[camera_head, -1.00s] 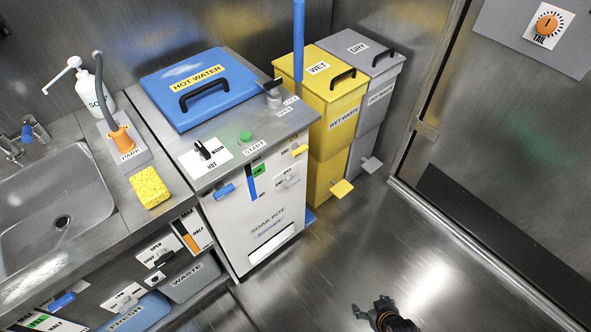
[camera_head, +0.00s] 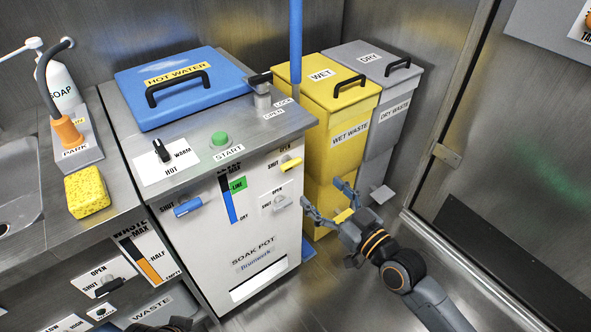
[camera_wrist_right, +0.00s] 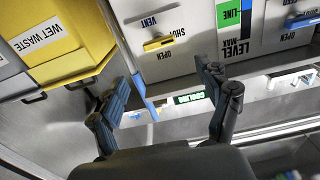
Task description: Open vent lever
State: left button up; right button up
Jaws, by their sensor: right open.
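The yellow vent lever (camera_head: 291,163) is on the upper right of the white soak pot's front (camera_head: 262,228), among SHUT and OPEN labels. It also shows in the right wrist view (camera_wrist_right: 158,43), lying sideways by the words VENT, SHUT and OPEN. My right gripper (camera_head: 322,192) is open and empty, in front of the pot's right edge, lower and to the right of the lever. In the right wrist view its spread fingers (camera_wrist_right: 170,75) are on either side of the lever's line, apart from it. A dark part of my left gripper (camera_head: 168,326) shows at the bottom edge; its fingers are unclear.
A blue lever (camera_head: 188,207) and a grey lever (camera_head: 281,203) are on the same front. The yellow wet waste bin (camera_head: 318,95) and grey dry waste bin (camera_head: 374,105) stand behind my right gripper. A blue pole (camera_head: 295,45) rises beside the pot.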

aim_at(294, 166)
jog(key=x, duration=0.6)
jog(key=shift+b, duration=0.35)
jog(key=shift+b+x, duration=0.3)
jog(key=shift+x, duration=2.05)
pick_arm(q)
jog(key=shift+s+a+r, duration=0.1)
jog(key=shift+s+r, duration=0.2)
jog(key=shift+r, duration=0.3)
